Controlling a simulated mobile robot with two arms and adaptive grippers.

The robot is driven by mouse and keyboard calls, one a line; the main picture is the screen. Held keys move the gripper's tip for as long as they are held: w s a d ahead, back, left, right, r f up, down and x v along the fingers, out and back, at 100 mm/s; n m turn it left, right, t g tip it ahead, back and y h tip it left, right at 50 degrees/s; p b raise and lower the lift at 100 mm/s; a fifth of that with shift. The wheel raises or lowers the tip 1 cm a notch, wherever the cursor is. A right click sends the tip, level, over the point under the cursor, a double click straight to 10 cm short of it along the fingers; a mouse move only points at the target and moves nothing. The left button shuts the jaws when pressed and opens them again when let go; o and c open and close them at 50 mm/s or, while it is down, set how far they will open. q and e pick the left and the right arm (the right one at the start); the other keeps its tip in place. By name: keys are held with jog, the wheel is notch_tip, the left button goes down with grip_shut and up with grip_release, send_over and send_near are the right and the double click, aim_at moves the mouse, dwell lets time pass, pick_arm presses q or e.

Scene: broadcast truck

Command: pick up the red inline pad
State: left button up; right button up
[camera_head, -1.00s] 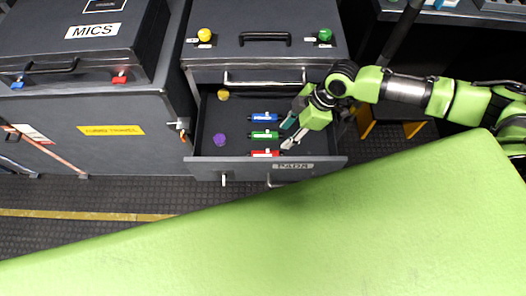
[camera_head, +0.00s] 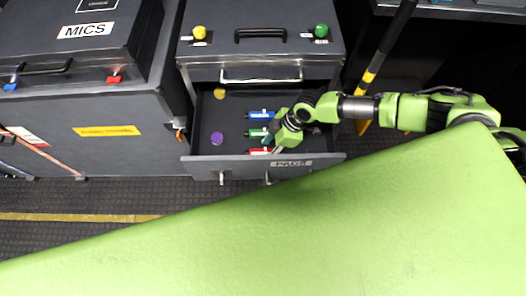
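The red inline pad (camera_head: 258,151) lies in the open drawer (camera_head: 222,168), close behind its front panel. It is a small red cylinder with a pale label, and its right end is near my gripper. My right gripper (camera_head: 273,145) reaches into the drawer from the right, beside the right ends of the red pad and the green pad (camera_head: 257,133). Its fingers are small and partly hidden by the wrist, so I cannot tell whether they are open or touch the red pad. My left gripper is not in view.
A blue pad (camera_head: 260,114) lies behind the green one. A purple round item (camera_head: 217,138) and a yellow one (camera_head: 219,93) sit at the drawer's left. The drawer front is labelled PADS. A MICS case (camera_head: 75,50) stands on the left cabinet.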

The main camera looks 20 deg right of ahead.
jog(key=shift+x, duration=0.95)
grip_shut()
jog(key=shift+r, duration=0.2)
